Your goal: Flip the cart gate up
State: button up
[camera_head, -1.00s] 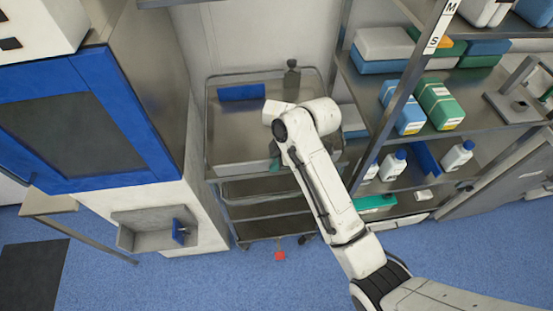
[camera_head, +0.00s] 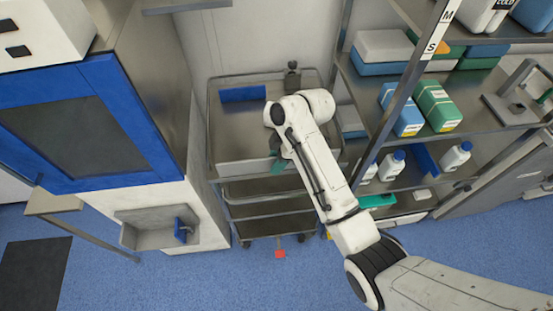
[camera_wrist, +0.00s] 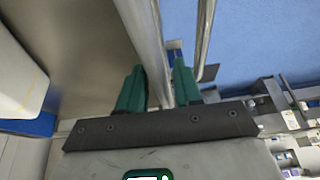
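The steel cart (camera_head: 212,125) stands between the blue-doored cabinet and the shelf rack. It has a rimmed top tray and lower shelves. I cannot make out the gate as a separate part; tubular metal bars show at the cart's front. My gripper (camera_wrist: 160,80) has green fingers, and they also show in the head view (camera_head: 277,160) at the cart's front, partly hidden by my arm. In the wrist view a steel bar (camera_wrist: 150,45) passes between the fingers, which stand apart on either side of it. A second bar (camera_wrist: 206,35) runs to the right.
A blue panel (camera_head: 243,93) and a dark bottle (camera_head: 292,77) are at the cart's back. The shelf rack (camera_head: 470,112) with bottles and boxes stands close on the right, the cabinet (camera_head: 130,100) on the left. Blue floor (camera_head: 200,270) is open in front; a red piece (camera_head: 280,254) shows below the cart.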

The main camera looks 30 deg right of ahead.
jog(key=v, duration=0.9)
jog(key=shift+r+p, duration=0.2)
jog(key=shift+p, duration=0.2)
jog(key=shift+s+d+r+p, duration=0.1)
jog(key=shift+d+r+p, duration=0.2)
jog(key=shift+r+p, duration=0.4)
jog(key=s+f+m+h+b, duration=0.1)
jog(key=s+f+m+b, duration=0.1)
jog(key=s+f+m, duration=0.6)
jog(key=s+f+m+h+b, duration=0.2)
jog(key=s+f, duration=0.3)
jog(key=s, duration=0.6)
jog(key=s+d+f+m+h, duration=0.1)
jog(key=s+d+m, duration=0.3)
jog(key=s, duration=0.6)
jog(key=shift+s+m+h+b, duration=0.3)
jog(key=shift+m+b, duration=0.1)
jog(key=shift+m, duration=0.2)
jog(key=shift+a, duration=0.1)
